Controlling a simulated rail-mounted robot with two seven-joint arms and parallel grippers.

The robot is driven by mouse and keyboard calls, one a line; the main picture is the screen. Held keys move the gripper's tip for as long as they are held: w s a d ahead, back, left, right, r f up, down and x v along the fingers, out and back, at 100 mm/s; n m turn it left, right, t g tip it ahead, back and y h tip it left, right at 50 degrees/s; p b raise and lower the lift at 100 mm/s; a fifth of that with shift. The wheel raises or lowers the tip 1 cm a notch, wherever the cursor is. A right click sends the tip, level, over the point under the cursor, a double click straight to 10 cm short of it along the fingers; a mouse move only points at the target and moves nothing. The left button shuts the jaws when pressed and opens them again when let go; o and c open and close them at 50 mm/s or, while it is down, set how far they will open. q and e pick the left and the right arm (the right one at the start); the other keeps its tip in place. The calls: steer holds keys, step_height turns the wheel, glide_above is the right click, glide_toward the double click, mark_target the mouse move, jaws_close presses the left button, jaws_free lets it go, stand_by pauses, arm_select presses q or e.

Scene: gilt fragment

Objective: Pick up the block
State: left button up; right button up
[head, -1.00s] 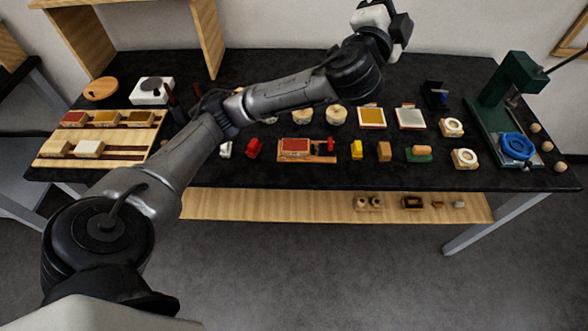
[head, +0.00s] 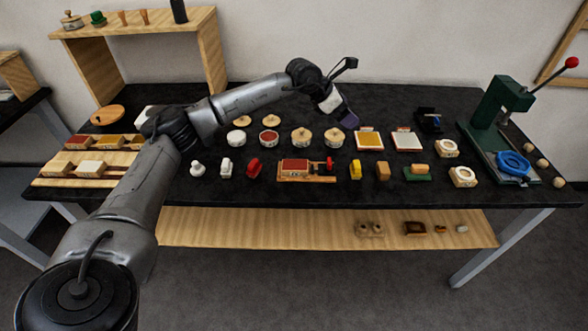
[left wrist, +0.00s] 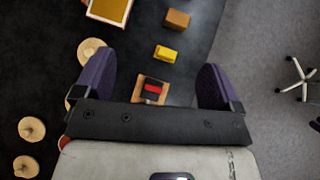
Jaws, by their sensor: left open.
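The task names only "the block", and I cannot tell which block is meant. A small yellow block (head: 355,170) and a brown block (head: 383,171) stand near the front of the black table, right of centre. In the left wrist view the yellow block (left wrist: 166,53) lies ahead between the fingers, with the brown block (left wrist: 177,19) beyond it. My left gripper (head: 344,114) is open and empty, pointing down above the table behind these blocks. Its purple fingers (left wrist: 155,82) are wide apart, framing a wooden piece with a red and black top (left wrist: 150,90). My right gripper is in neither current view.
Round wooden-lidded pots (head: 302,137) stand behind the blocks. A wooden tray with a red pad (head: 296,168) lies left of the yellow block. A green press (head: 497,105) stands at the right, and a wooden shelf (head: 215,50) at the back left.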

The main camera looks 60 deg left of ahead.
arm_select(q)
steer(key=s+a+f+g+y, duration=0.2)
steer(key=s+a+f+g, duration=0.1)
steer(key=s+f+g, duration=0.15)
steer(key=m+g+y+b, duration=0.1)
steer(key=m+g+b, duration=0.1)
steer(key=g, duration=0.2)
glide_above(301, 165)
steer(key=f, duration=0.9)
steer(key=shift+s+f, duration=0.15)
steer(key=shift+s, duration=0.05)
steer(key=shift+w+f+b, duration=0.15)
steer(key=shift+f+b, duration=0.7)
steer(key=shift+f, duration=1.8)
steer(key=c, duration=0.4)
steer(key=shift+r, duration=0.1)
steer(key=c, duration=0.6)
